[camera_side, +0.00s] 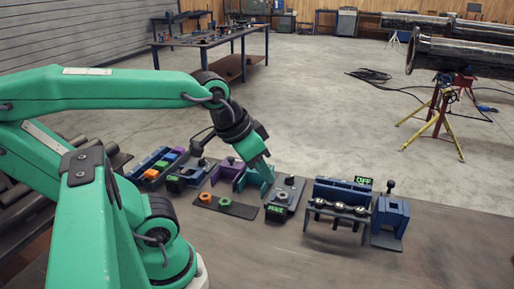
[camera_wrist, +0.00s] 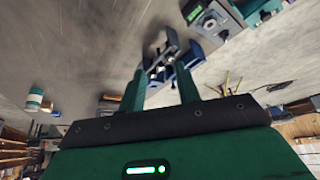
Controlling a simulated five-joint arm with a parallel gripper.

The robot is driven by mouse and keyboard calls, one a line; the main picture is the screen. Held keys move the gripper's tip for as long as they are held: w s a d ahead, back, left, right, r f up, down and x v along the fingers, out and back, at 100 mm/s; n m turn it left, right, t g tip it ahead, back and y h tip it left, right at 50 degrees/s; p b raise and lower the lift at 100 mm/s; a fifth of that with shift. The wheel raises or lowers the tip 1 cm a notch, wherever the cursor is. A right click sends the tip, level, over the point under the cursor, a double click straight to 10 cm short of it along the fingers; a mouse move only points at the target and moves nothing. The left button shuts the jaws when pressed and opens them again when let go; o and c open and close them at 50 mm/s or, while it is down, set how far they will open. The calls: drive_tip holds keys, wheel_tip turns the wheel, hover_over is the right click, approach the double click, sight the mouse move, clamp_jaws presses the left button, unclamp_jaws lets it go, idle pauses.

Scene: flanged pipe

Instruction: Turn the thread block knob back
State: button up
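A dark block with a round grey knob (camera_side: 281,196) sits on the bench, with a small lit green label on its front. A similar grey block with a round dial (camera_wrist: 210,20) shows at the top of the wrist view. No marking clearly names either as the thread block, and the knob's turn angle is too small to read. My gripper (camera_side: 262,178) is just left of the dark block and points down. In the wrist view my gripper (camera_wrist: 160,88) has its two green fingers wide apart, with nothing held between them.
A blue rack with several metal rollers (camera_side: 340,210) stands right of the knob block, then a blue block with a black-topped lever (camera_side: 389,215). The front of the bench is clear.

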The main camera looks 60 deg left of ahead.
drive_tip(key=w+a+g, duration=0.1)
drive_tip(key=w+a, duration=0.3)
drive_tip(key=w, duration=0.3)
drive_tip(key=n+g, duration=0.1)
drive_tip(key=g, duration=0.3)
hover_over(290, 180)
wheel_tip(290, 180, down, 13)
drive_tip(key=shift+w+a+f, duration=0.1)
drive_tip(key=shift+a+f, duration=0.05)
drive_tip(key=shift+f, duration=0.05)
drive_tip(key=shift+a+f, duration=0.2)
drive_tip(key=shift+f, duration=0.05)
drive_tip(key=shift+f, duration=0.15)
drive_tip(key=shift+f, duration=3.75)
